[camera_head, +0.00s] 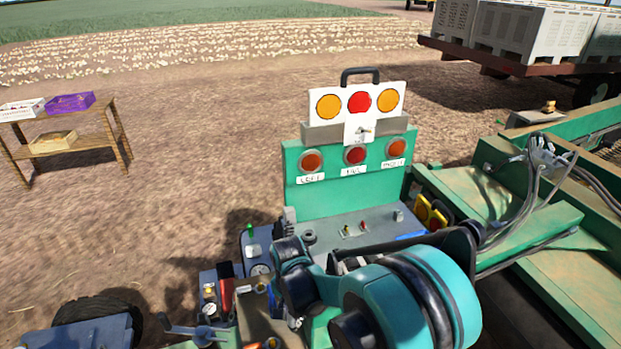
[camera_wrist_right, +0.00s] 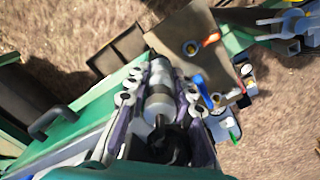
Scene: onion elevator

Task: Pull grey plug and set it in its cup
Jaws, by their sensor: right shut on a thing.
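In the right wrist view, my right gripper (camera_wrist_right: 160,85) has its grey and purplish fingers on both sides of a grey cylindrical plug (camera_wrist_right: 160,101). It is shut on the plug. A dark piece sits at the plug's near end. I cannot tell whether the plug's far end is still seated or free. In the head view my teal and black right arm reaches over the machine's front and mostly hides the gripper and plug. I cannot make out the plug's cup with certainty. My left gripper is not in view.
A brown panel (camera_wrist_right: 196,45) with orange and blue levers is close beyond the fingers. The green console (camera_head: 345,190) with round lamps stands behind my arm. Gauges and a red part crowd its left front. A wooden table (camera_head: 70,140) with boxes stands far left on open soil.

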